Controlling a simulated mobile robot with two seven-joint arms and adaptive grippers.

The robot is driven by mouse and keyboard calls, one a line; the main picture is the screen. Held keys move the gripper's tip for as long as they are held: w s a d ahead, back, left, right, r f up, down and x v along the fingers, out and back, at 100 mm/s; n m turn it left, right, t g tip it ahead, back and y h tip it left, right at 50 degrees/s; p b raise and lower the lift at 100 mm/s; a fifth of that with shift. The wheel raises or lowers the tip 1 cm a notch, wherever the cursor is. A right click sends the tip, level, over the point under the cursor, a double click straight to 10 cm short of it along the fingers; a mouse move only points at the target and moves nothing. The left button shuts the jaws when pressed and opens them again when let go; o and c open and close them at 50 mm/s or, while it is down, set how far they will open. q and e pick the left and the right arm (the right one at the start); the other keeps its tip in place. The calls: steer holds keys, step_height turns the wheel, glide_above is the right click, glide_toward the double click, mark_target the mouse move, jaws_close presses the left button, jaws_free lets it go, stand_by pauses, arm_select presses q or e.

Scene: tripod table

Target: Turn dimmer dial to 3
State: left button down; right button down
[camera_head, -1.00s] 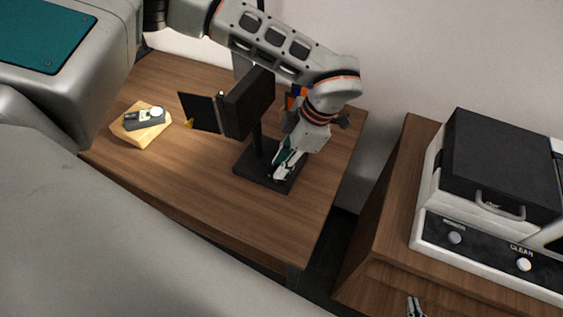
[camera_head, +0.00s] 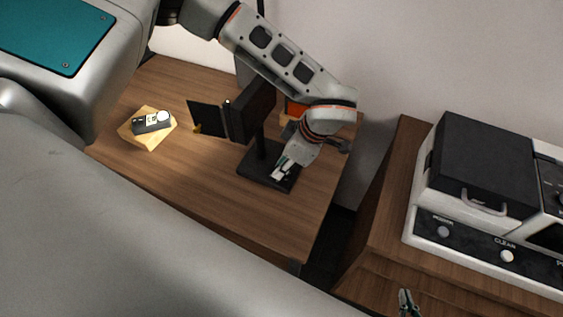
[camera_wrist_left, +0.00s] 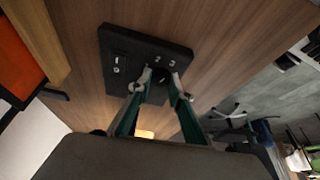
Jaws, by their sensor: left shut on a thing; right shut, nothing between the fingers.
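The black lamp base (camera_head: 255,168) stands on the wooden table. In the left wrist view the base (camera_wrist_left: 118,45) shows white marks, with a 3 near its right side and a 2 to the left of that. My left gripper (camera_head: 281,171) reaches down onto the base. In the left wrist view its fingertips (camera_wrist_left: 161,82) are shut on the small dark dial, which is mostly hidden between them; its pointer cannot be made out. My right gripper (camera_head: 407,299) is at the bottom edge of the head view, shut and empty, away from the lamp.
The black lamp head (camera_head: 250,108) with its flaps (camera_head: 206,118) rises beside my left arm. A machine with a black lid (camera_head: 480,165) stands on the right-hand cabinet. The table front is clear.

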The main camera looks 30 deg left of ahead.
arm_select(q)
steer(key=shift+m+t, duration=0.3)
steer(key=shift+m, duration=0.3)
arm_select(e)
steer(key=shift+r, duration=0.35)
steer(key=shift+w+r, duration=0.2)
steer(key=shift+r, duration=0.05)
arm_select(q)
steer(key=c, duration=1.8)
jaws_free()
steer(key=v, duration=1.2)
arm_select(e)
steer(key=shift+f, duration=0.1)
